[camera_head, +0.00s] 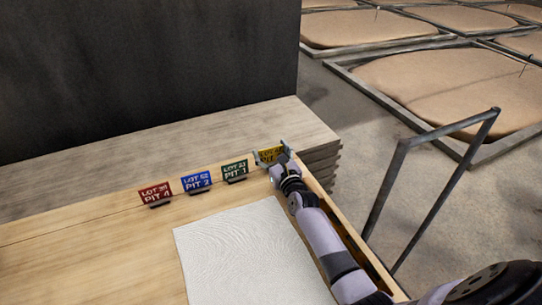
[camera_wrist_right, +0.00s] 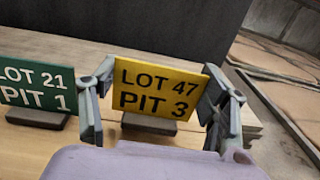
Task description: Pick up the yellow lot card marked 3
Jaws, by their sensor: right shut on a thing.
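The yellow lot card (camera_head: 268,155) stands at the right end of a row of cards on the wooden table. In the right wrist view the yellow card (camera_wrist_right: 157,87) reads LOT 47 PIT 3. My right gripper (camera_head: 272,153) is shut on it, with one finger at each side edge. A dark stand (camera_wrist_right: 148,124) is right below the card; I cannot tell whether the card still rests in it. The card is slightly tilted in the wrist view. My left gripper is not in view.
Green PIT 1 (camera_head: 235,170), blue PIT 2 (camera_head: 197,182) and red PIT 4 (camera_head: 155,193) cards stand to the left. A white textured sheet (camera_head: 245,255) lies in front. A dark panel (camera_head: 150,80) rises behind. A metal frame (camera_head: 440,135) stands at right.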

